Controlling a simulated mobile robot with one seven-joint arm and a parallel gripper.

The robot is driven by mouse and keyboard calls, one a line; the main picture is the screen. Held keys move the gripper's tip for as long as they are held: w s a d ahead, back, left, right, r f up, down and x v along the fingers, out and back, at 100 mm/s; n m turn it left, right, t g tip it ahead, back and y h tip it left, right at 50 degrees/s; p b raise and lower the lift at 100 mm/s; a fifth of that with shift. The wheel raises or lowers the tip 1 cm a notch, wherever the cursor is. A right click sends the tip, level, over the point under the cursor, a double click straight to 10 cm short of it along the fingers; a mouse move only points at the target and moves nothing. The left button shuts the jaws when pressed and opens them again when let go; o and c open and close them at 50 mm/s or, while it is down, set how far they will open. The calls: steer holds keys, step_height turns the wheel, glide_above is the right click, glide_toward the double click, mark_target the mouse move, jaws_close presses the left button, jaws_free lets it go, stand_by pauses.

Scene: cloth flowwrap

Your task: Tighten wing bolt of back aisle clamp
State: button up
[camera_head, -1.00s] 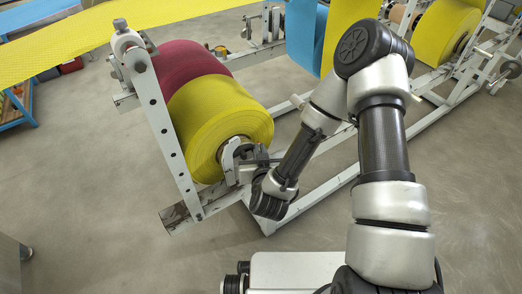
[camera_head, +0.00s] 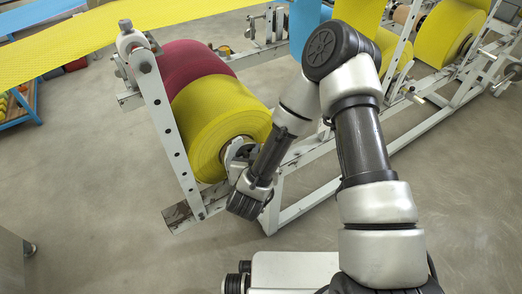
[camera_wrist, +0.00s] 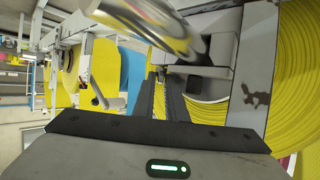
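A grey clamp (camera_head: 236,155) sits on the frame at the near end of the yellow and dark red roll in the head view. My wrist is beside it, low and to its right; my gripper is hidden there. In the wrist view my gripper (camera_wrist: 160,92) has two dark fingers pointing forward with a narrow gap between them, and nothing visible is held. A shiny metal cylinder (camera_wrist: 165,28) crosses just ahead of the fingertips. A grey metal block (camera_wrist: 200,52) is right of it. I cannot clearly make out a wing bolt.
The yellow roll (camera_head: 215,125) hangs by a white upright post (camera_head: 168,130). White frame rails (camera_head: 315,150) run to the back right, past more rolls. A yellow web (camera_head: 60,45) spans the upper left. The floor (camera_head: 80,190) at left is clear.

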steer(key=p+v, duration=0.5)
steer(key=v, duration=1.2)
steer(key=shift+s+p, duration=0.2)
steer(key=shift+p, duration=0.15)
steer(key=shift+r, duration=0.1)
